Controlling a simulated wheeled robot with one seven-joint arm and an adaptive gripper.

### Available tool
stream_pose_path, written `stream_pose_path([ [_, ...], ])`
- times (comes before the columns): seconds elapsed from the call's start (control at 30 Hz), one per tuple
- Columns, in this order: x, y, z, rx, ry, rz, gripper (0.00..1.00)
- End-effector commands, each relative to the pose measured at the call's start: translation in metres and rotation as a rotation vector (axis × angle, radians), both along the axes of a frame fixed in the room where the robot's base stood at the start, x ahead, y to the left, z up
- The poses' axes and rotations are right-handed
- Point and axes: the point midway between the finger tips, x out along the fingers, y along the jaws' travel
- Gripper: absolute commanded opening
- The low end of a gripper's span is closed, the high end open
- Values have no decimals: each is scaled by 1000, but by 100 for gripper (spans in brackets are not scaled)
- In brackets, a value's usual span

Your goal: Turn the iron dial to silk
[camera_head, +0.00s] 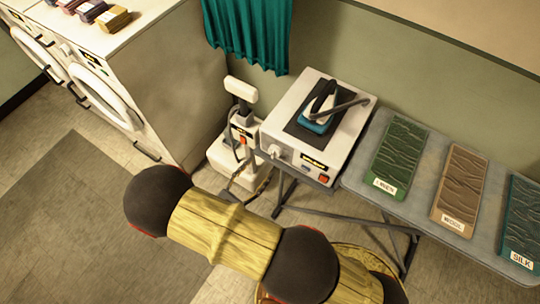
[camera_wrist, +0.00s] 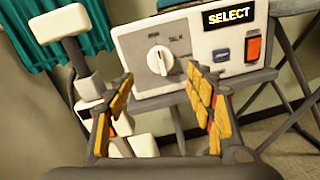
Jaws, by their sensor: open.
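The iron station is a white box (camera_head: 305,150) on the ironing board's left end, with the iron (camera_head: 322,108) resting on top. Its dial (camera_wrist: 160,59) is a round white knob on the front panel, also visible in the head view (camera_head: 275,151). Small marks surround the knob; their words are too blurred to read surely, and I cannot tell its setting. A display (camera_wrist: 230,16) reads SELECT. My gripper (camera_wrist: 160,73) is open and empty, its yellow-padded fingers to either side of the dial in the picture, apparently short of it. My gripper is not clearly seen in the head view.
An orange-red switch (camera_wrist: 253,49) and a blue button (camera_wrist: 221,55) sit right of the dial. A white upright device (camera_head: 238,150) stands left of the box. Green, tan and teal cloth panels (camera_head: 462,190) lie on the board (camera_head: 376,128); the teal one (camera_head: 522,215) is labelled SILK.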

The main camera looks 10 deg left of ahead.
Motion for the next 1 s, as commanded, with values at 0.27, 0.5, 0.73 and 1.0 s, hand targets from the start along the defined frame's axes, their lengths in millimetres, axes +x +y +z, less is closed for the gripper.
stream_pose_path([
  [0.27, 33, -18, -2, -2, 0, -2, 54],
  [0.5, 60, -32, -1, -2, 0, -1, 54],
  [0.73, 67, -36, -1, -2, 1, 0, 54],
  [1.0, 67, -35, 0, -2, 1, 0, 49],
])
